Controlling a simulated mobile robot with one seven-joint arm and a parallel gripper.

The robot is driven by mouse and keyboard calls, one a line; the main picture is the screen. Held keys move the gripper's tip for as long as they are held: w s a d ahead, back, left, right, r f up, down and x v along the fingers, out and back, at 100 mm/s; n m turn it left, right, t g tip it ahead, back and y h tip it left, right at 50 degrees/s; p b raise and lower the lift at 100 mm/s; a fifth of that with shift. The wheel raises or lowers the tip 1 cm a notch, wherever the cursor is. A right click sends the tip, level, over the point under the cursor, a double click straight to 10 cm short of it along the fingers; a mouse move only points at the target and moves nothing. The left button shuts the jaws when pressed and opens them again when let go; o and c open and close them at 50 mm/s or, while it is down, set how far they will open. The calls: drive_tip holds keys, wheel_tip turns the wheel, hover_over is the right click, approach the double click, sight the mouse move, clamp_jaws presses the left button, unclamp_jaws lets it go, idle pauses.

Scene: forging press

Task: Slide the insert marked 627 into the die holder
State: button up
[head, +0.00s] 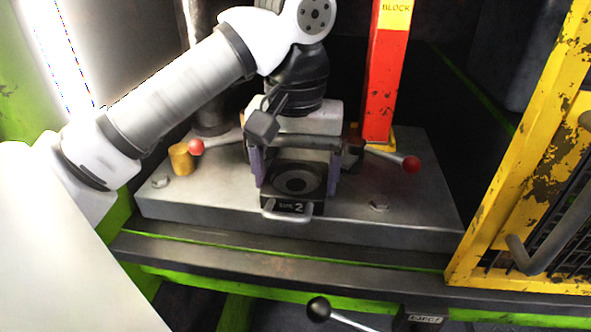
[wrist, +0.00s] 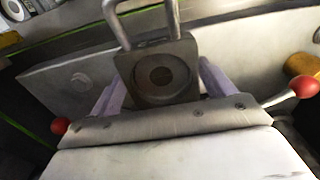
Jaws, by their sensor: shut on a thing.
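A dark square insert (head: 295,181) with a round recess and a front handle lies at the front middle of the grey plate. Its front label shows a "2"; I cannot read the rest, so 627 is not confirmed. The insert also shows in the wrist view (wrist: 158,76), handle at the top. My gripper (head: 294,172) is shut on it, with purple fingers against its left and right sides. The grey plate (head: 400,215) carries the die area; the holder's seat behind the insert is mostly hidden by my gripper. I cannot tell whether the insert touches it.
Levers with red balls stand left (head: 196,147) and right (head: 411,165) of my gripper. A red post (head: 386,70) with a yellow "BLOCK" label rises behind on the right. A brass cylinder (head: 181,159) stands left. A yellow guard (head: 500,210) borders the right. A black-knobbed lever (head: 318,309) is in front.

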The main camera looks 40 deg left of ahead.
sight(295, 189)
drive_tip(key=o, duration=2)
drive_tip(key=shift+c, duration=0.2)
wheel_tip(295, 189, up, 6)
drive_tip(key=p, duration=0.4)
drive_tip(key=shift+f, duration=0.15)
drive_tip(key=shift+r, duration=0.95)
